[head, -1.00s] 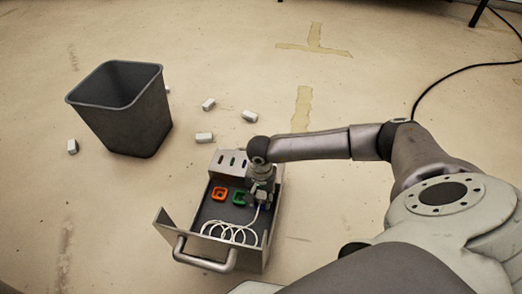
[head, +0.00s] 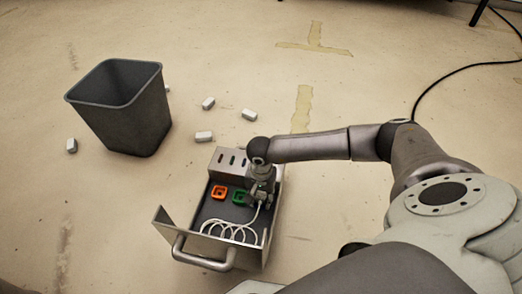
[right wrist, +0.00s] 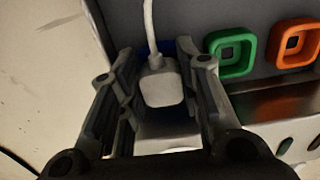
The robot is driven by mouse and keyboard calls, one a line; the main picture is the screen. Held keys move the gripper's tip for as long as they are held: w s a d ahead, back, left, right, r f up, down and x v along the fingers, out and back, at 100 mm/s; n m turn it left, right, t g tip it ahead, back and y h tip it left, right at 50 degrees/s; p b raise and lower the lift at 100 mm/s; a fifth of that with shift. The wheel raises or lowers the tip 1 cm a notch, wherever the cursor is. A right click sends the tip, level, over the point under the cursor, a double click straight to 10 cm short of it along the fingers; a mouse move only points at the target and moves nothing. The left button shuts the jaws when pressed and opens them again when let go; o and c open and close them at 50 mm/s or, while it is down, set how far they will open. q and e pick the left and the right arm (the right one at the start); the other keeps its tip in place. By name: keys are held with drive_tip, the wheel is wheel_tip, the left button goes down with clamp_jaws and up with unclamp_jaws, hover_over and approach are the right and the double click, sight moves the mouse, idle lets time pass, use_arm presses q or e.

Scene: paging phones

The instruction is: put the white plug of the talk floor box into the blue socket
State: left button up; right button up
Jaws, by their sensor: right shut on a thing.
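The white plug (right wrist: 162,86) is between the fingers of my right gripper (right wrist: 165,100), with its cable running up from it in the right wrist view. The blue socket (right wrist: 167,46) shows only as a strip behind the plug and cable; the rest is hidden. Whether the plug is in the socket or just over it I cannot tell. In the head view my right gripper (head: 261,192) is low over the right side of the metal floor box (head: 262,238). My left gripper is not in view.
The green socket (right wrist: 232,52) and orange socket (right wrist: 293,43) sit beside the blue one. The coiled white cable (head: 229,230) lies in the box near its handle (head: 205,262). A grey bin (head: 125,110) and several small white blocks (head: 204,137) stand on otherwise open floor.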

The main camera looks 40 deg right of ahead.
sight(261, 197)
drive_tip(key=shift+f, duration=0.2)
drive_tip(key=o, duration=1.1)
wheel_tip(261, 197, up, 12)
drive_tip(key=shift+r, duration=0.1)
